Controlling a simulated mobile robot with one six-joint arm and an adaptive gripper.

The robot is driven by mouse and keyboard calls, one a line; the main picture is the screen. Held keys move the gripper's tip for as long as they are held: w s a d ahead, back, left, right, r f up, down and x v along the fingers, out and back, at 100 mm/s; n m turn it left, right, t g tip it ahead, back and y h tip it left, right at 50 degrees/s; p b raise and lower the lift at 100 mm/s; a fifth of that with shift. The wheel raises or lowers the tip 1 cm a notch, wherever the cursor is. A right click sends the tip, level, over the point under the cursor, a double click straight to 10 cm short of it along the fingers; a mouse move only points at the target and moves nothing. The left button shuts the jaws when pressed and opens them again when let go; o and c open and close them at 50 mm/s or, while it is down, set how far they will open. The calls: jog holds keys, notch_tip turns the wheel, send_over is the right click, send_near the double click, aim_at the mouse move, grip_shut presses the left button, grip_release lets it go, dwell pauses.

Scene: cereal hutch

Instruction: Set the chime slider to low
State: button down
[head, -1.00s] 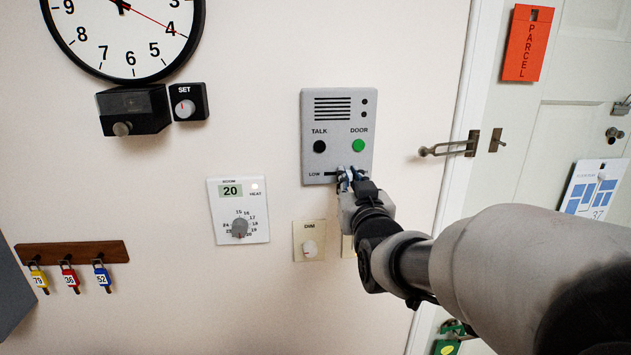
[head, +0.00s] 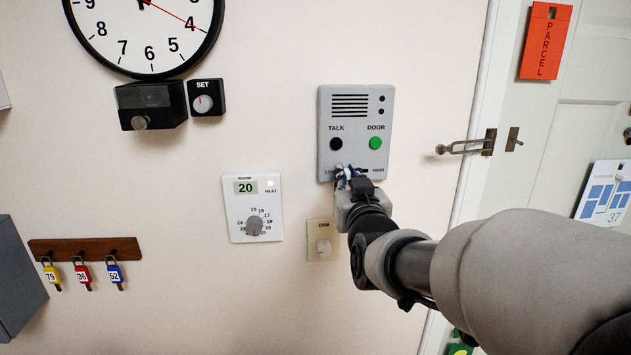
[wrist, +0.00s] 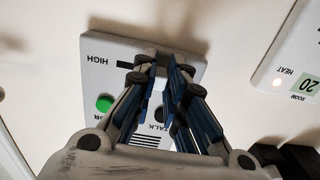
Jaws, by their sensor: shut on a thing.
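The grey intercom panel (head: 328,108) is on the wall, with a speaker grille, a black TALK button (head: 336,144) and a green DOOR button (head: 375,143). The chime slider's slot runs along its lower edge, between LOW and HIGH. My gripper (head: 343,177) is at the LOW end, partly covering that label. In the wrist view, the panel (wrist: 187,67) appears upside down, with HIGH and a dark piece of slot (wrist: 126,64) left of my fingertips (wrist: 160,62).
A thermostat (head: 270,222) and a DIM dial plate (head: 316,250) are below the panel, close to my arm. A clock (head: 150,65), a SET dial box (head: 206,98) and a key rack (head: 80,248) are left. A door latch (head: 465,147) is right.

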jog(key=c, duration=1.6)
grip_release()
jog(key=shift+a, duration=0.2)
jog(key=shift+s, duration=0.1)
jog(key=s, duration=1.2)
jog(key=shift+d, duration=0.1)
jog(key=s+d+f+g+b, duration=0.2)
jog(key=s+f+g+b, duration=0.2)
jog(key=s+f+g, duration=0.9)
jog(key=s+f, duration=0.8)
jog(key=s, duration=0.3)
jog(key=shift+s+f, duration=0.35)
jog(key=shift+f, duration=0.05)
